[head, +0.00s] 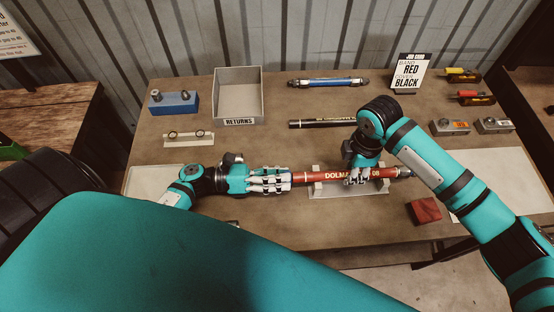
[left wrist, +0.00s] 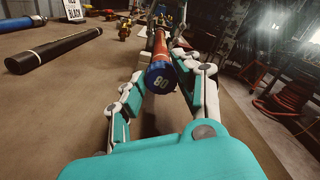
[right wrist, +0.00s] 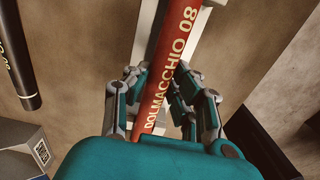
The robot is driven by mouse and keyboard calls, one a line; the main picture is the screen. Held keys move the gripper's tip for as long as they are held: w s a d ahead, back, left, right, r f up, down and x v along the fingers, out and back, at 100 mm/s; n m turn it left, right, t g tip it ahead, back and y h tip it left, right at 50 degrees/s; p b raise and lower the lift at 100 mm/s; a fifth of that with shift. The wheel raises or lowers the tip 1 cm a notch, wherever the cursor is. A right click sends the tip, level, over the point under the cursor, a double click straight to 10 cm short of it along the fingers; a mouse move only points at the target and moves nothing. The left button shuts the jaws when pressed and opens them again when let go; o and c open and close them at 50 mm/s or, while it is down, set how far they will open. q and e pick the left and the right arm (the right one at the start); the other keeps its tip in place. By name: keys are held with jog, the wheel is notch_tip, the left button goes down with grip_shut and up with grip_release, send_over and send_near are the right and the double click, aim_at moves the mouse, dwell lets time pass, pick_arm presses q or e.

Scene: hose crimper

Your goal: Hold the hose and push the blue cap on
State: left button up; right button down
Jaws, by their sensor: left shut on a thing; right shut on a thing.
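The red hose (head: 332,175), lettered DOLMACCHIO 08, lies level along a pale grey cradle (head: 340,190). My left gripper (head: 284,181) is shut on the cap. Its fingers hide the cap in the head view. How deeply the cap sits is hidden.
Behind lie a black hose (head: 322,123) and a blue hose (head: 327,82). A grey RETURNS bin (head: 238,97), a blue block (head: 173,102) and a small rack (head: 188,139) stand back left. A dark red block (head: 424,211) lies front right. A job card (head: 409,72) stands behind.

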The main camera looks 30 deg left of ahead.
pick_arm(q)
jog(key=shift+x, duration=0.9)
pick_arm(e)
jog(key=shift+a, duration=0.1)
pick_arm(q)
jog(key=o, duration=1.2)
jog(key=shift+c, duration=0.2)
jog(key=v, duration=1.2)
pick_arm(e)
jog(key=c, duration=1.1)
grip_release()
jog(key=shift+o, duration=0.2)
jog(key=shift+r, duration=0.1)
